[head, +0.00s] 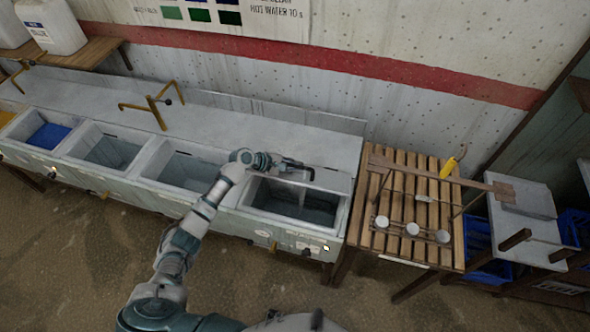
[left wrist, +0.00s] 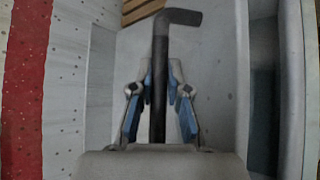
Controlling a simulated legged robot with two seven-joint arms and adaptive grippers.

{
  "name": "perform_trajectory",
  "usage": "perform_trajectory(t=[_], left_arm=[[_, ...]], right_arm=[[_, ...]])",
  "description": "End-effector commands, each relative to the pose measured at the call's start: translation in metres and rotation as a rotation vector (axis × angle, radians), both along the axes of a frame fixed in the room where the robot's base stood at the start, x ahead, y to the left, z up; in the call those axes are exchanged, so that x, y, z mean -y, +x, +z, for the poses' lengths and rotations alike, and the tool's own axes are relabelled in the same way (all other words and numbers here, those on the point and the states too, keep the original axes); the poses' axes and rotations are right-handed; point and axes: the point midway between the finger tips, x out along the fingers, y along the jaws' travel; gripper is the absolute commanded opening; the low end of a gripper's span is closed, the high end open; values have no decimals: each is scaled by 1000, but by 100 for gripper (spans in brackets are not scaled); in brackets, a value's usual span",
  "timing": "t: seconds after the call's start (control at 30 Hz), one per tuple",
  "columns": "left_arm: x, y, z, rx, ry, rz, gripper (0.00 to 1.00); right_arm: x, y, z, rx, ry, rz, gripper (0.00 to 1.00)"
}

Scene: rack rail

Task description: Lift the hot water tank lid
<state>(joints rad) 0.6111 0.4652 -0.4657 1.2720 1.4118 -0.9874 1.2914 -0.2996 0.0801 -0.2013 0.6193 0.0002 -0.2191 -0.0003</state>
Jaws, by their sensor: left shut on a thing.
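The hot water tank (head: 345,213) is the rightmost basin of the long grey counter. Its front part is uncovered and shows a dark inside. A pale grey panel, which looks like the lid (head: 326,179), lies at its back edge; whether it is raised is hard to tell. My left gripper (head: 287,163) is over the back of this tank, shut on a dark handle bar (head: 300,167). In the left wrist view the bar (left wrist: 160,50) runs between the fingers (left wrist: 160,85) and bends right at its end. My right gripper is out of view.
More basins stand to the left, one with blue contents (head: 48,135). Brass taps (head: 155,108) rise behind them. A slatted wooden table (head: 408,257) with round white-topped items and a yellow-handled tool (head: 450,165) stands right of the tank. A spotted wall is behind.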

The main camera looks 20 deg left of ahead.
Motion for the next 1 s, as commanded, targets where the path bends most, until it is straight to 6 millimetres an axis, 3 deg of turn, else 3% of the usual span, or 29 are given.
perform_trajectory(t=[0.3,0.77,0.8,0.87,1.0], left_arm=[[-5,16,12,4,4,9,0],[-4,17,12,5,6,8,0],[-4,17,12,5,5,8,25],[-3,17,12,4,5,6,40],[-1,16,12,4,5,3,41]], right_arm=[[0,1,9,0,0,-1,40],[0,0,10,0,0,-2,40],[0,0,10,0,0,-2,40],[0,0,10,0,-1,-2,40],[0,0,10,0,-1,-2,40]])
